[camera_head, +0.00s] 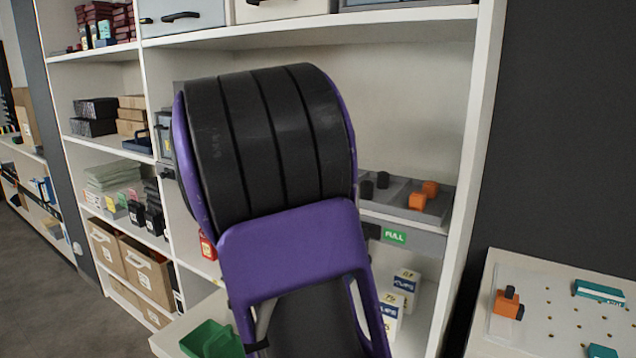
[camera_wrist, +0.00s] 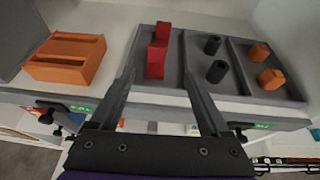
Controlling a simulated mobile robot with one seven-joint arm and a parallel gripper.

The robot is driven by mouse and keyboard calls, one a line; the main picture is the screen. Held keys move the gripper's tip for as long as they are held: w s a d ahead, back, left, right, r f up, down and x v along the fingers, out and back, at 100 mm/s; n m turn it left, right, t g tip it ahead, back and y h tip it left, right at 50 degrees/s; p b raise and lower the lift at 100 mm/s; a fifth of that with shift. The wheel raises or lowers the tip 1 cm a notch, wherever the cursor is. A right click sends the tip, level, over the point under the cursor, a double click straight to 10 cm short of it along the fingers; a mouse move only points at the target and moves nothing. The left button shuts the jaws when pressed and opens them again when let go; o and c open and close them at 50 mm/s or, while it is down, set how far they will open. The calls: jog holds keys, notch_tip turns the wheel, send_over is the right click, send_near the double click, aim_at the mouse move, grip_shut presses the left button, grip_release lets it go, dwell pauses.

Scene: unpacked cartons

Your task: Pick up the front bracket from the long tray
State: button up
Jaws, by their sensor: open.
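The long grey tray (camera_wrist: 237,88) has three compartments and lies on a shelf. Its left compartment holds two red stepped pieces, a front one (camera_wrist: 156,62) and a rear one (camera_wrist: 163,31), which look like the brackets. The middle compartment holds two black cylinders (camera_wrist: 216,71), and the right one two orange pieces (camera_wrist: 271,79). My gripper (camera_wrist: 160,76) is open and empty. Its fingers point at the tray, with the front red piece between them in the wrist view; I see no contact. In the head view my arm hides the gripper and the tray's left part (camera_head: 452,205).
An orange slotted block (camera_wrist: 66,58) stands left of the tray. The shelf's upright (camera_head: 475,150) is close on the tray's right. Below are white-and-blue boxes (camera_head: 405,284). A perforated table (camera_head: 560,325) with small parts stands at the right.

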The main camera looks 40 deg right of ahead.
jog(key=x, duration=0.7)
jog(key=shift+w+x, duration=0.15)
jog(key=shift+x, duration=1.15)
jog(key=shift+w+x, duration=0.1)
jog(key=shift+x, duration=1.25)
jog(key=shift+a+f, duration=0.15)
jog(key=shift+a, duration=0.05)
jog(key=shift+c, duration=0.3)
grip_shut()
